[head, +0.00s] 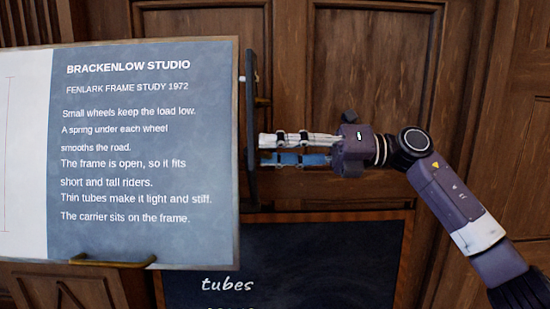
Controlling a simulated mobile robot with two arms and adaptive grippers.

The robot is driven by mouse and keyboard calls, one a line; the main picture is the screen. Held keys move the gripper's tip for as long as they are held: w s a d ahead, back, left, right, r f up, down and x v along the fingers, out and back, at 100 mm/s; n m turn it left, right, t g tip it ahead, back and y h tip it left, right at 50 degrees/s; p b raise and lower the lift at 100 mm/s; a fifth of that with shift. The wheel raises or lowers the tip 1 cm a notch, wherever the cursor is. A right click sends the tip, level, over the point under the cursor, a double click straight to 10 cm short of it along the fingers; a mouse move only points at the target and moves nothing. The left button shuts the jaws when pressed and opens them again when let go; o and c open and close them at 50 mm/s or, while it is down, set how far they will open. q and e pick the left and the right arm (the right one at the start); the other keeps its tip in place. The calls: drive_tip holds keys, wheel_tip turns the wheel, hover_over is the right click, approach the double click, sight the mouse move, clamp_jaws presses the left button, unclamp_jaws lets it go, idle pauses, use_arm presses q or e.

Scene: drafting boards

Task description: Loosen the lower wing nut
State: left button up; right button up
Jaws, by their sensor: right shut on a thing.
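The drafting board (140,150) stands at the left with a printed sheet on it. A dark upright bar (251,120) runs along its right edge. A small brass-coloured part (263,101), which looks like the upper wing nut, sticks out from the bar. My right gripper (265,150) reaches in from the right, its fingers pointing left, one above the other. It is shut on the lower wing nut beside the bar; the fingertips hide the nut almost fully. I cannot tell how far it is turned. My left gripper is not in view.
A brass-coloured ledge (112,262) sits at the board's lower edge. A dark, wood-framed chalkboard (325,265) with handwriting stands below my right gripper. Wooden panelling (375,65) fills the back. The space above my right arm is clear.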

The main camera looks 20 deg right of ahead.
drive_tip(key=shift+f+n, duration=0.1)
drive_tip(key=shift+n, duration=0.2)
drive_tip(key=o, duration=1.2)
drive_tip(key=shift+c, duration=0.2)
drive_tip(key=v, duration=1.2)
